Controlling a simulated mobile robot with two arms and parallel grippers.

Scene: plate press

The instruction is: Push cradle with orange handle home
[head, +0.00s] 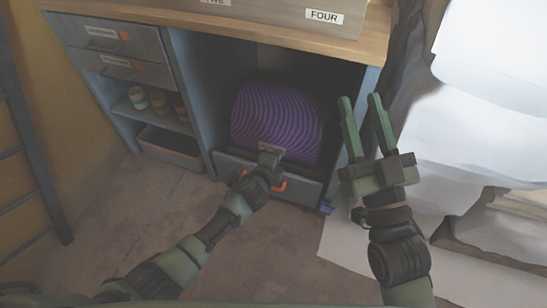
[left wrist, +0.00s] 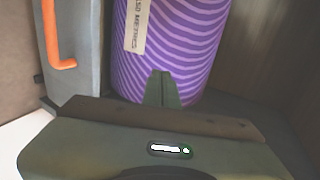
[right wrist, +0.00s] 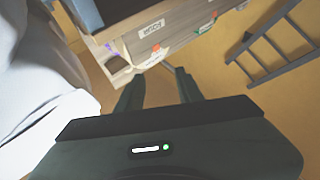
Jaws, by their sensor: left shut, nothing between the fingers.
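The cradle (head: 302,186) is a grey-blue front panel low in the cabinet's open bay. Its orange handle (head: 279,187) is partly hidden behind my left wrist; the handle also shows in the left wrist view (left wrist: 62,62). A purple striped roll (head: 278,115) with a tan label (left wrist: 137,25) rests behind the panel. My left gripper (head: 269,157) is shut and empty, at the panel's top edge in front of the roll. Its fingers (left wrist: 162,88) overlap the roll's lower part; whether they touch is unclear. My right gripper (head: 361,100) is open and empty, right of the bay.
Drawers (head: 117,66) and a shelf with several small cups (head: 138,97) stand left of the bay. A wooden worktop (head: 200,22) is above. White sheets (head: 470,125) crowd the right side. A ladder (head: 40,170) leans at the far left.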

